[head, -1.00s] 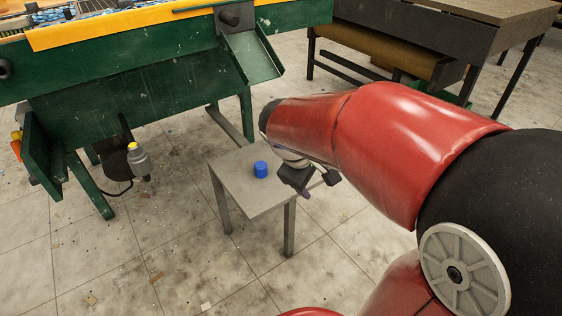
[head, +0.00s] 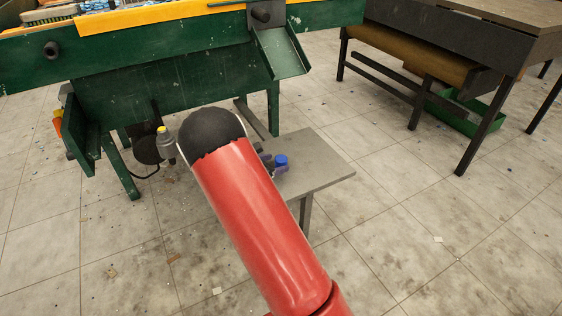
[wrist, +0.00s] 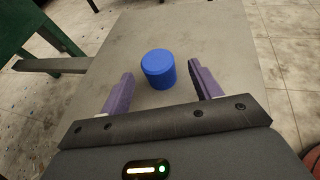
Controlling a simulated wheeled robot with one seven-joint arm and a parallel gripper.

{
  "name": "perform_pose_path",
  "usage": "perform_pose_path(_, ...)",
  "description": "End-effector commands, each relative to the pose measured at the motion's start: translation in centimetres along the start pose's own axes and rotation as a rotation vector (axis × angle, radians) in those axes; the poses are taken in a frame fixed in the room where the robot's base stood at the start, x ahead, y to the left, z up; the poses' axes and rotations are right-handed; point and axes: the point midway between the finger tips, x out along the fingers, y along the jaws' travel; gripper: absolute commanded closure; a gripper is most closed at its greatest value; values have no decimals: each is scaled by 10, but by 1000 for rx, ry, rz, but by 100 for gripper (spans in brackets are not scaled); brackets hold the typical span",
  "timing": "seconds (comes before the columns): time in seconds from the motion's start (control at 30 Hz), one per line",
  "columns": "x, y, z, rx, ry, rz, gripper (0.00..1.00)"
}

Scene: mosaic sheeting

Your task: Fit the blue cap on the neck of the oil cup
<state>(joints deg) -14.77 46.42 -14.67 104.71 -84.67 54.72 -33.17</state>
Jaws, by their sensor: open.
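The blue cap (head: 281,161) stands upright on a small grey table (head: 325,165). In the wrist view the cap (wrist: 158,68) lies just beyond and between the purple fingertips of my gripper (wrist: 157,80). The gripper is open and empty, one finger to each side, and I see no contact with the cap. In the head view my arm hides most of the gripper (head: 268,165). The oil cup (head: 165,145), a grey bottle-like part with a yellow top, is at the green machine's side, left of my arm. Its lower part is partly hidden.
The green machine (head: 200,85) with an orange edge stands behind the small table, with a slanted chute (head: 281,50) above it. A dark bench (head: 450,50) stands at the back right. The floor to the right is open.

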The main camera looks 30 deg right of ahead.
Motion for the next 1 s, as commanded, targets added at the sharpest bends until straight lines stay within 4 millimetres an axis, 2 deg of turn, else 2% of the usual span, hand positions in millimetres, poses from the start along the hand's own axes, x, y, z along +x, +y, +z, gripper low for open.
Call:
perform_pose_path(0.17,16,0,2,2,2,-3,37)
perform_pose_path(0.4,51,1,6,2,2,-2,37)
perform_pose_path(0.67,55,1,5,3,2,-2,37)
perform_pose_path(1.0,55,1,5,3,2,-1,81)
